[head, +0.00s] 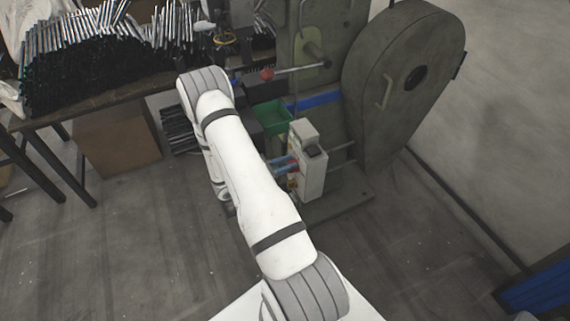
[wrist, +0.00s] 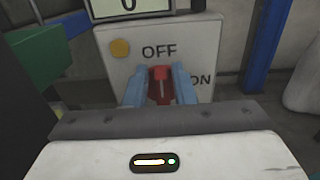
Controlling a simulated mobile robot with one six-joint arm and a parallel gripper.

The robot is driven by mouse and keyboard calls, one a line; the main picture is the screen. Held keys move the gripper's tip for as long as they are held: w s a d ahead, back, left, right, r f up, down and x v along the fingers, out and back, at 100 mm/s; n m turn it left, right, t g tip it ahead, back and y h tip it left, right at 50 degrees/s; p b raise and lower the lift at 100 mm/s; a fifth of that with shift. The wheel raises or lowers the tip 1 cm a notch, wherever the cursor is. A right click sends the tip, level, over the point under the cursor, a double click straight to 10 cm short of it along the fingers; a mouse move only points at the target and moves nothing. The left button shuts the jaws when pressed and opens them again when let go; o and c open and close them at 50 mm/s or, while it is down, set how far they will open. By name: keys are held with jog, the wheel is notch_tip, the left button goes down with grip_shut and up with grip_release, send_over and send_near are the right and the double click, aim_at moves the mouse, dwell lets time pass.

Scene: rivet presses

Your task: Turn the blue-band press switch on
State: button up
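The press (head: 420,75) is a tall grey-green machine with a blue band (head: 318,101) across its body. Its pale control box (head: 313,178) stands in front of it. In the wrist view, the box face (wrist: 205,55) carries the words OFF above and ON to the lower right. A red switch knob (wrist: 161,87) sits below OFF, its pale mark roughly upright, towards OFF. My gripper (wrist: 160,85) has a blue finger on each side of the knob, both seeming to touch it. The fingers also show at the box in the head view (head: 285,163).
A lever with a red knob (head: 267,74) juts from the press.

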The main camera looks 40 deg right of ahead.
grip_shut()
jog(key=shift+a, duration=0.1)
jog(key=shift+b, duration=0.3)
